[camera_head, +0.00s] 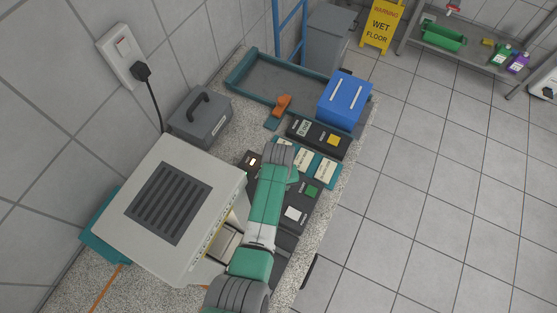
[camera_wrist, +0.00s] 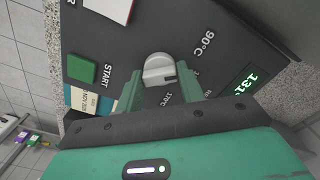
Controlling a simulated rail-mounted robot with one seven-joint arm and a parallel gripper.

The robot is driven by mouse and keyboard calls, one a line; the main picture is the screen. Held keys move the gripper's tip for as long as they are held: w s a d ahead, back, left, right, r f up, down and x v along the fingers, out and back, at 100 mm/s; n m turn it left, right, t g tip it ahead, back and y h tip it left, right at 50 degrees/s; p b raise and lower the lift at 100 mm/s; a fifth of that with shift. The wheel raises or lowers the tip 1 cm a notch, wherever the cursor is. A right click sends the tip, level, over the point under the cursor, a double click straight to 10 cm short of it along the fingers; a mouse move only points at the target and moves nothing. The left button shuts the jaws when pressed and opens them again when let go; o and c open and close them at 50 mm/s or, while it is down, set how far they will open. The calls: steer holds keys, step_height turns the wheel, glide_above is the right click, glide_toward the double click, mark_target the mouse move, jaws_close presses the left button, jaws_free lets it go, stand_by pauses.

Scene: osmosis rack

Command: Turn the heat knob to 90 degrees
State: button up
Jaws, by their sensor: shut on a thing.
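The heat knob (camera_wrist: 158,66) is a light grey round dial on a dark control panel (camera_wrist: 120,45) in the wrist view. The fingers of my gripper (camera_wrist: 160,80) stand on either side of it and are shut on it. A "90°C" label (camera_wrist: 203,43) is printed to the upper right of the knob, and other temperature marks lie partly hidden beside the right finger. In the head view the panel (camera_head: 302,207) shows beside my arm, which hides the knob and my gripper.
A green START button (camera_wrist: 82,70) and a white-and-red square (camera_wrist: 122,10) are on the panel. In the head view a large beige machine (camera_head: 215,165) stands left of my arm. A blue box (camera_head: 345,98) and a grey case (camera_head: 200,117) share the counter.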

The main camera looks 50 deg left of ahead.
steer(key=shift+n, duration=0.6)
steer(key=o, duration=1)
steer(key=shift+r, duration=0.15)
step_height(320, 180, up, 8)
steer(key=shift+f+p, duration=0.2)
steer(key=shift+p, duration=0.35)
steer(key=shift+w+r, duration=0.1)
